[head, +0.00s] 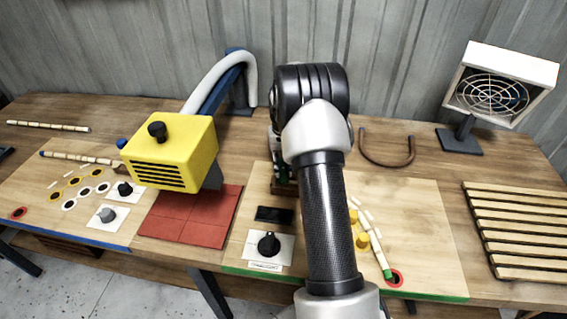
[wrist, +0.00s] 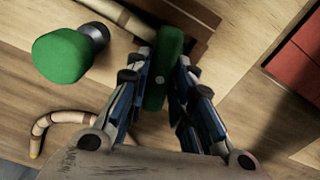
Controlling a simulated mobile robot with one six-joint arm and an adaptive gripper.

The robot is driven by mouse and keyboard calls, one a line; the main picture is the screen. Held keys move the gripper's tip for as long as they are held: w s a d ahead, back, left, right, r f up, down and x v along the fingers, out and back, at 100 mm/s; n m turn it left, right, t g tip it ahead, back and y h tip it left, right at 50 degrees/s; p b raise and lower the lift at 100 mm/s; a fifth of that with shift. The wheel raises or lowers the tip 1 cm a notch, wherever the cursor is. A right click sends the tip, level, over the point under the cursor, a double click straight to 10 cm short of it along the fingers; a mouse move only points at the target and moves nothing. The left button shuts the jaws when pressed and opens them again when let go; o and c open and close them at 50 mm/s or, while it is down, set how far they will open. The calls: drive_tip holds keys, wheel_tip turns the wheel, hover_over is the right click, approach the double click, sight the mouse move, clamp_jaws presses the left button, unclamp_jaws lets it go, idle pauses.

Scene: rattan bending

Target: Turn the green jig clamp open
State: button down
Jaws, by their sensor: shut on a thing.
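In the wrist view, my gripper (wrist: 160,80) is shut on the green jig clamp (wrist: 165,62), an upright green bar with a small pale dot, between its two fingers. The clamp is beside a brown wooden block (wrist: 195,22). In the head view my arm covers most of this spot. My fingertips are hidden there.
A green knob (wrist: 62,56) on a dark metal neck is left of my fingers. A curved rattan piece (wrist: 50,128) lies nearby. The head view shows a yellow steam box (head: 172,140), red mat (head: 180,225), black dial (head: 268,244), fan (head: 495,92) and slatted rack (head: 515,230).

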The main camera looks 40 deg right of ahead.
drive_tip(key=n+p, duration=0.2)
drive_tip(key=n, duration=0.1)
drive_tip(key=shift+r+n, duration=0.1)
drive_tip(key=shift+n, duration=0.3)
drive_tip(key=n+p, duration=0.1)
drive_tip(key=n, duration=0.2)
drive_tip(key=shift+n, duration=0.3)
drive_tip(key=n+p, duration=0.1)
drive_tip(key=n, duration=0.2)
drive_tip(key=shift+n, duration=0.3)
drive_tip(key=shift+n+p, duration=0.6)
drive_tip(key=shift+n, duration=1.4)
drive_tip(key=c, duration=1.4)
unclamp_jaws()
